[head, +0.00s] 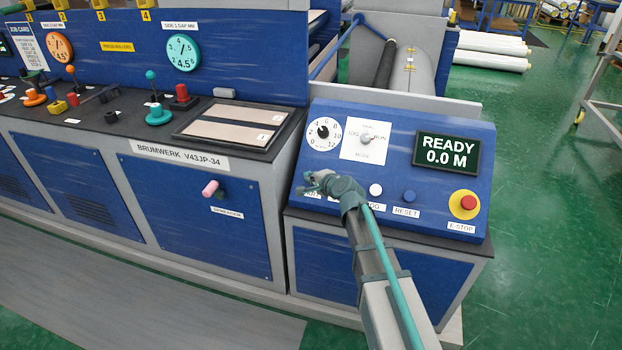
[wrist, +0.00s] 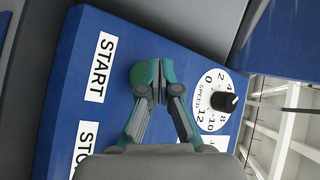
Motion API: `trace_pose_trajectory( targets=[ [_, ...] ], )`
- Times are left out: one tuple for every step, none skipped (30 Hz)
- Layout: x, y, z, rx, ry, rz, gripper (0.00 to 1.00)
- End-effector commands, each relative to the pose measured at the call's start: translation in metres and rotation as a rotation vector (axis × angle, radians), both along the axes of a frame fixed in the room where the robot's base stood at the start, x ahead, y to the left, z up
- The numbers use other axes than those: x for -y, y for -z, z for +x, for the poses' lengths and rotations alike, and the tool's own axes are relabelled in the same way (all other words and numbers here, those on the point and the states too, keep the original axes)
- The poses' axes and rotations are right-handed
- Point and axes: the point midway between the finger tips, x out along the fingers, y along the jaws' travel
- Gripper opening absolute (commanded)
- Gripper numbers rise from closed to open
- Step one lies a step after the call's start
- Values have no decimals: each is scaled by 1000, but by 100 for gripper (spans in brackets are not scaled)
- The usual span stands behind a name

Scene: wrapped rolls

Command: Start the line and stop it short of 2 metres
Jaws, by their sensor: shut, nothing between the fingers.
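In the head view the blue control panel (head: 300,215) carries a display (head: 447,152) reading READY 0.0 M. My gripper (head: 316,182) is over its lower left part and hides the buttons there. In the wrist view the fingers of my gripper (wrist: 160,84) are shut and empty, in front of the green button (wrist: 138,76) beside the START label (wrist: 101,68). I cannot tell whether they touch it. A partly hidden label beginning STO (wrist: 84,146) lies below; its button is hidden. The mode switch (head: 367,139) stands between JOG and RUN markings; its knob seems toward RUN.
The speed dial (head: 323,132) is above my gripper, also in the wrist view (wrist: 222,100). A white button (head: 375,190), a blue RESET button (head: 409,196) and the red E-STOP (head: 468,203) sit to the right. A pink handle (head: 210,188) sticks out from the left cabinet.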

Motion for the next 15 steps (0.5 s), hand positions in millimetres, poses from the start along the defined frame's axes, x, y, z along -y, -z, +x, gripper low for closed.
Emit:
trace_pose_trajectory(
  targets=[
    [0,0,0,0,0,0,0],
    [0,0,0,0,0,0,0],
    [0,0,0,0,0,0,0],
    [0,0,0,0,0,0,0],
    [0,0,0,0,0,0,0],
    [0,0,0,0,0,0,0],
    [0,1,0,0,0,0,0],
    [0,1,1,0,0,0,0],
    [0,2,1,0,0,0,0],
    [0,3,2,0,0,0,0],
    [1,4,3,0,0,0,0],
    [1,5,4,0,0,0,0],
    [1,6,4,0,0,0,0],
    [1,7,5,0,0,0,0],
    [1,7,5,0,0,0,0]
  ],
)
